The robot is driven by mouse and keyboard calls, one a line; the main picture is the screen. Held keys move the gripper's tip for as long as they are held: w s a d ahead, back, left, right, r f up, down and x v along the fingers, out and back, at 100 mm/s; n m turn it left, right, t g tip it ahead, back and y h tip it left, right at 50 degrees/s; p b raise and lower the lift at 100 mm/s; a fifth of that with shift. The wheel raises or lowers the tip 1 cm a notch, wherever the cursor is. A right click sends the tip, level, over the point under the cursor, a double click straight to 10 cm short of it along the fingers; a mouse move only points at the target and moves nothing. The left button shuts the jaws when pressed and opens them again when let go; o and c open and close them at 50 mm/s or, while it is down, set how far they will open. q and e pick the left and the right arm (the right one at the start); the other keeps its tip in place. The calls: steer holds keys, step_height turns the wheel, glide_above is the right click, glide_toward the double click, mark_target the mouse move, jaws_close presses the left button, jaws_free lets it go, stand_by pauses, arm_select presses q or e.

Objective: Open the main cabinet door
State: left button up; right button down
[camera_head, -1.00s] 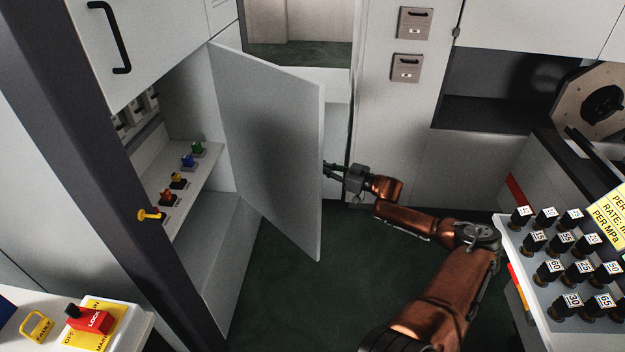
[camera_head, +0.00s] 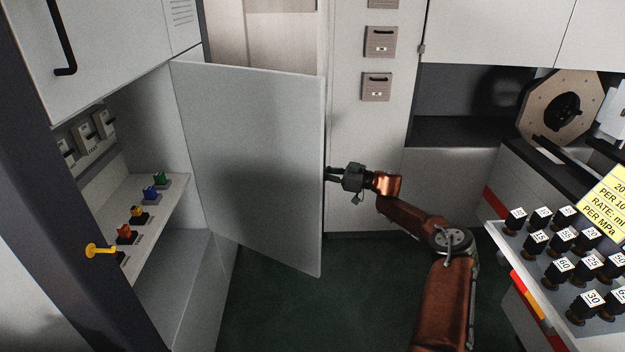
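The main cabinet door (camera_head: 255,165) is a flat light grey panel, swung out from the cabinet (camera_head: 180,270) on the left and standing open. Its hinge side is at the left and its free edge is at the right. My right gripper (camera_head: 332,174) is at this free edge, about halfway up, with its fingertips at or behind the edge. Whether it grips or only touches the door cannot be seen, and any handle on the far face is hidden. My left gripper is not in view.
Inside the cabinet, a shelf holds several coloured switches (camera_head: 152,192), with grey breakers (camera_head: 95,135) behind. A panel of black numbered knobs (camera_head: 565,265) stands at right. The dark green floor (camera_head: 300,315) is clear.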

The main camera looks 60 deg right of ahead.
steer(key=shift+d+f, duration=0.2)
steer(key=shift+d, duration=0.1)
steer(key=c, duration=2.3)
jaws_free()
steer(key=shift+s, duration=0.1)
steer(key=shift+r, duration=0.1)
steer(key=v, duration=1.2)
